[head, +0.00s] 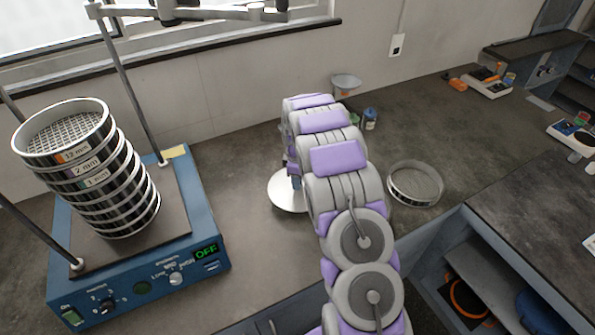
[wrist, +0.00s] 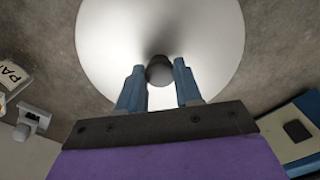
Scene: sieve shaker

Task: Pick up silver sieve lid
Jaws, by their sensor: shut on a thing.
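The silver sieve lid (head: 286,194) shows in the head view as a pale round disc at the left side of my arm, which hides part of it. In the wrist view the lid (wrist: 110,50) fills the top middle, with a dark knob (wrist: 159,70) at its centre. My gripper (wrist: 160,72) is over the lid, its two blue fingers on either side of the knob, shut on it. In the head view my arm mostly hides the gripper. I cannot tell whether the lid touches the counter.
A blue sieve shaker (head: 200,258) with display "OFF" stands at left, holding a tilted stack of sieves (head: 95,180) between metal rods. A loose ring-shaped sieve (head: 414,184) lies right of my arm. A small bowl (head: 346,84) and jar (head: 370,119) stand behind. Counter between shaker and lid is clear.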

